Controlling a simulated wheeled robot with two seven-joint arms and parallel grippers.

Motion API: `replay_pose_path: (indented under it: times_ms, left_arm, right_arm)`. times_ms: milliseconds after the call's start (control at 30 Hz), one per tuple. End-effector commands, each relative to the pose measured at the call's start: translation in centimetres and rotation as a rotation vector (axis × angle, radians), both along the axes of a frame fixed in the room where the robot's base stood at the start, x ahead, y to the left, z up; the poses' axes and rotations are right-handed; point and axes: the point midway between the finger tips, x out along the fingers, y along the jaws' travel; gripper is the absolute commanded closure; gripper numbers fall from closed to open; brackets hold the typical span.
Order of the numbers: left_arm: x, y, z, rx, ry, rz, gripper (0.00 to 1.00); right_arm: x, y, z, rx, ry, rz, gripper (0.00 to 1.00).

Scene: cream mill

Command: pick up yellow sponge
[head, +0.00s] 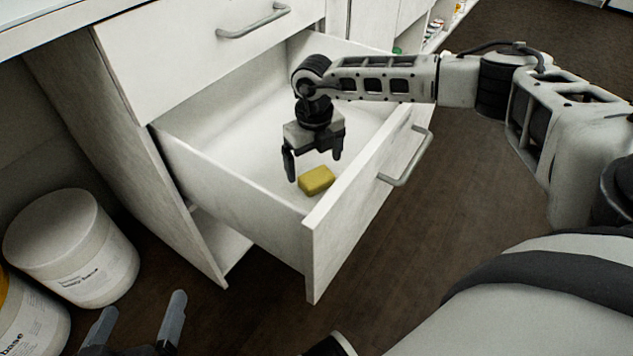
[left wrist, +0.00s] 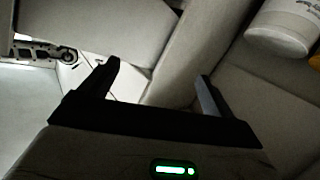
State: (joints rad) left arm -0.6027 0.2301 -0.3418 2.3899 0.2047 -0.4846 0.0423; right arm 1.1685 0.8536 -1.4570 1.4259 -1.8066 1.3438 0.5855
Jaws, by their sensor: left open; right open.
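The yellow sponge (head: 317,180) lies inside the open white drawer (head: 335,235), near its front end. My right gripper (head: 314,166) is open with its fingers pointing down into the drawer, just above and behind the sponge. It does not appear to hold anything. My left gripper (head: 140,320) is open and empty at the bottom left of the head view, low beside the cabinet. In the left wrist view its two open fingers (left wrist: 158,85) show with nothing between them. The sponge does not show in the left wrist view.
A white tub (head: 70,245) stands on the floor at the left, with another labelled tub (head: 30,325) before it. The drawer's front panel and handle (head: 406,158) rise beside my right gripper. A shut drawer (head: 200,50) is above. Dark floor is clear to the right.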

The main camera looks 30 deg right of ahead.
Motion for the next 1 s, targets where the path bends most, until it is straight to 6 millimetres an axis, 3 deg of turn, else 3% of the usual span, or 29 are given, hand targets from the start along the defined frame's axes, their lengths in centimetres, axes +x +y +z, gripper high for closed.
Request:
replay_pose_path:
  times_ms: [33,200,433,467,600,633,867,1000]
  left_arm:
    - [0.0,-0.1,-0.6,-0.018,0.002,-0.002,0.11]
    - [0.2,-0.4,0.3,-0.074,-0.016,-0.004,0.11]
    - [0.5,-0.5,1.2,-0.091,-0.032,-0.003,0.11]
    - [0.5,-0.5,1.3,-0.091,-0.032,-0.003,0.11]
    - [0.5,-0.5,1.2,-0.089,-0.032,-0.002,0.11]
    - [0.5,-0.5,1.2,-0.089,-0.031,-0.002,0.11]
    - [0.4,-0.5,1.0,-0.088,-0.027,-0.002,0.11]
    - [0.4,-0.5,1.3,-0.078,-0.027,-0.001,0.11]
  right_arm:
    - [0.0,-0.2,-1.3,-0.002,0.003,-0.002,0.06]
    - [0.0,-0.3,-3.5,-0.001,0.003,-0.001,0.06]
    - [0.0,-0.3,-3.5,0.000,0.002,-0.001,0.06]
    - [0.0,-0.3,-3.5,0.000,0.002,-0.001,0.12]
    - [0.0,-0.3,-3.5,0.000,0.002,-0.001,0.51]
    - [0.0,-0.3,-3.5,0.000,0.002,-0.001,0.54]
    - [0.1,-0.3,-3.5,0.000,0.001,-0.001,0.58]
    - [0.1,-0.3,-2.4,0.000,0.000,-0.002,0.58]
